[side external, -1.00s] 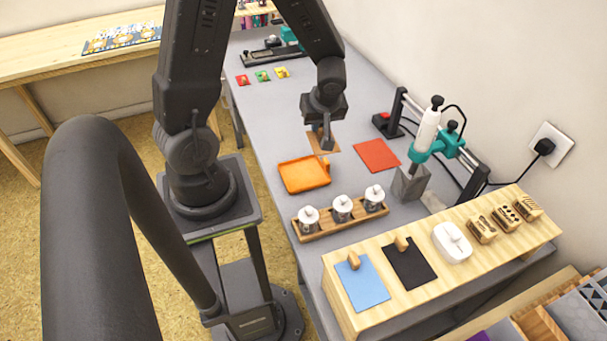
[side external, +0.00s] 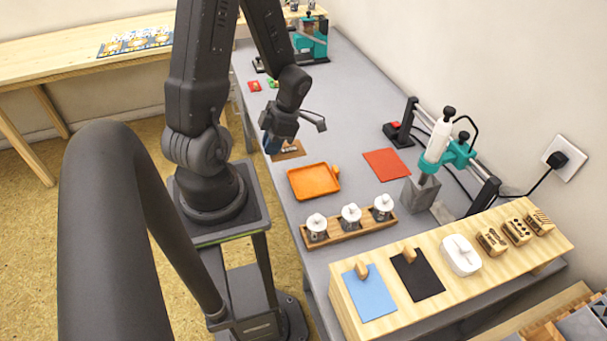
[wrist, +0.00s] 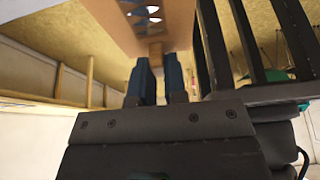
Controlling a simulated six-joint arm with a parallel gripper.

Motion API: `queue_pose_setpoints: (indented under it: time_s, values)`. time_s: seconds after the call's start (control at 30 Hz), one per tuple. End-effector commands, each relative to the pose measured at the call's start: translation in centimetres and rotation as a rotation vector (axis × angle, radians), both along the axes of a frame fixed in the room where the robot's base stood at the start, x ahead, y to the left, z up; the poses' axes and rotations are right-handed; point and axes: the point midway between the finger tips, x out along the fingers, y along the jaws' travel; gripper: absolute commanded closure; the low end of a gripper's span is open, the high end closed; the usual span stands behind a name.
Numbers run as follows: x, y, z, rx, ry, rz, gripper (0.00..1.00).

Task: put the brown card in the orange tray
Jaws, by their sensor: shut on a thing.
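The brown card (side external: 297,156) is at the table's left edge, partly hidden behind my gripper. It looks held tilted in the air, with a dark-and-pale pattern on its face. In the wrist view, the card (wrist: 112,17) stretches out beyond my blue fingers, with a small wooden knob at their tips. My gripper (side external: 272,145) is shut on it; the fingers also show in the wrist view (wrist: 159,66). The orange tray (side external: 314,182) lies flat and empty just in front of the card, with a small wooden knob at its right edge.
A red pad (side external: 387,163) lies to the right of the tray. A wooden rack (side external: 350,233) with white-topped jars stands in front of it. A teal press (side external: 440,150) stands at the right. A wooden shelf (side external: 440,300) holds blue and black pads and stamps.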

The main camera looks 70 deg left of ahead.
Motion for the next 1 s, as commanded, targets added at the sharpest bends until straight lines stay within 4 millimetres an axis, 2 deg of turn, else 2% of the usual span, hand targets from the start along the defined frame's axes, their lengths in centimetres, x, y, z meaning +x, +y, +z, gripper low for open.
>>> queue_pose_setpoints:
  time_s: [0.2,0.4,0.53,0.8,1.0]
  values:
    - [4.0,-2.6,-2.9,-0.003,0.004,-0.009,1.00]
    - [6.0,-3.7,-4.2,0.000,0.000,-0.003,1.00]
    - [6.2,-3.9,-5.0,-0.001,0.002,-0.003,1.00]
    - [6.1,-3.9,-8.2,-0.001,0.003,-0.003,1.00]
    - [6.2,-3.8,-8.4,0.000,-0.001,-0.002,1.00]
